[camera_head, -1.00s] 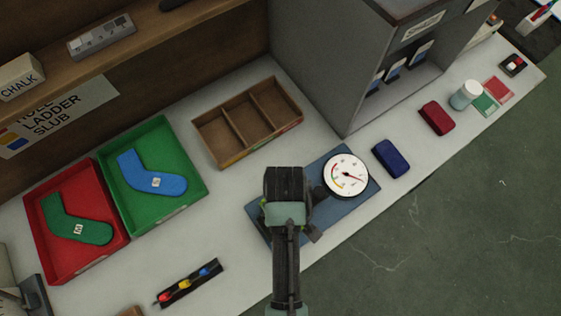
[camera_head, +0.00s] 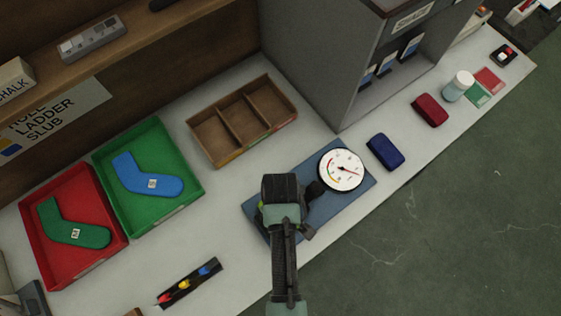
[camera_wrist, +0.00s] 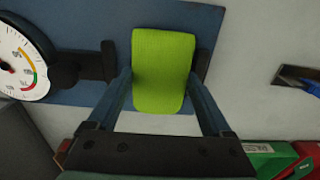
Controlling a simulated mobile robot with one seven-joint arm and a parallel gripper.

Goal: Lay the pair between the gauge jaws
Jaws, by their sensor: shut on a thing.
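The pair (camera_wrist: 162,50) is a folded lime-green bundle in the middle of the wrist view. My gripper (camera_wrist: 160,90) is shut on it, one finger at each side. In the head view my gripper (camera_head: 281,190) is over the gauge's blue base (camera_head: 325,208) and hides nearly all of the pair. The gauge has a round white dial (camera_head: 342,170). In the wrist view a dark left jaw (camera_wrist: 109,60) and right jaw (camera_wrist: 202,65) flank the pair, so it appears between them. Whether it rests on the base or hangs just above I cannot tell.
A red tray (camera_head: 29,222) holds a green sock, and a green tray (camera_head: 190,190) holds a blue sock. An empty divided wooden tray (camera_head: 218,151) stands behind the gauge. A blue block (camera_head: 385,152) lies right of the dial. A marker rack (camera_head: 190,283) lies at front left.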

